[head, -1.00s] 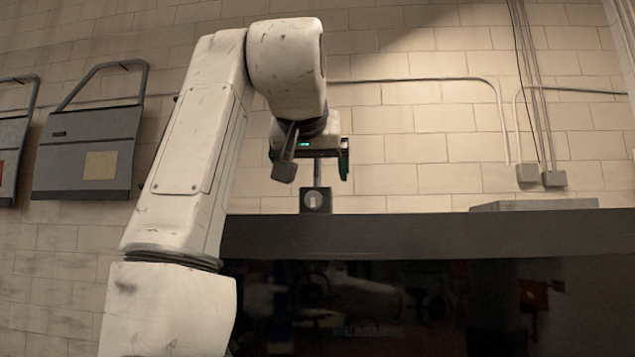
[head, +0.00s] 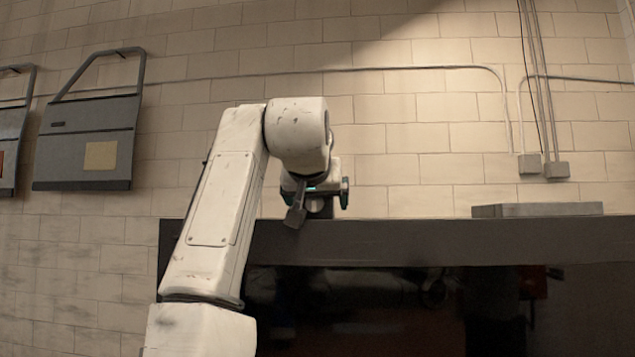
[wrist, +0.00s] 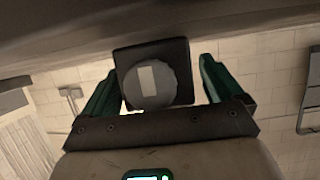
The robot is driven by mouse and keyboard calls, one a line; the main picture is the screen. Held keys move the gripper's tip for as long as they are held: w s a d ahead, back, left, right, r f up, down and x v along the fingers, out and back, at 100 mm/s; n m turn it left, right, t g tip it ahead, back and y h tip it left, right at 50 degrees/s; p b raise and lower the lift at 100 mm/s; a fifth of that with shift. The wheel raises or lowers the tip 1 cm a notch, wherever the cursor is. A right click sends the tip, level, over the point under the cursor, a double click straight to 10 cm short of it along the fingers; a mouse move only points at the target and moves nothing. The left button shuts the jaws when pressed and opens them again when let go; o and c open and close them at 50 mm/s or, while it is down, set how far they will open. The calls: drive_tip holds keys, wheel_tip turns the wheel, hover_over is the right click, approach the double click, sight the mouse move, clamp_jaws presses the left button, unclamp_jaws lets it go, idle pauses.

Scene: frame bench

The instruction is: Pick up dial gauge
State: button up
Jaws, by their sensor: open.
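The dial gauge shows in the wrist view as a dark square block (wrist: 180,55) with a round grey face and a pale rectangle on it. It lies between the two green fingers of my gripper (wrist: 163,62), with a gap visible on each side. The fingers are open. In the head view my gripper (head: 332,193) is low at the bench's top edge. There my wrist hides most of the gauge; only a small dark part (head: 321,209) shows beneath it.
The bench (head: 440,241) has a long dark top edge. A flat grey box (head: 538,210) lies on it to the right. The bench top between is clear. A grey door-shaped panel (head: 90,155) hangs on the brick wall at left.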

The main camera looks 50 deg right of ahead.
drive_tip(key=shift+c, duration=0.3)
drive_tip(key=shift+r, duration=0.15)
clamp_jaws()
idle(0.3)
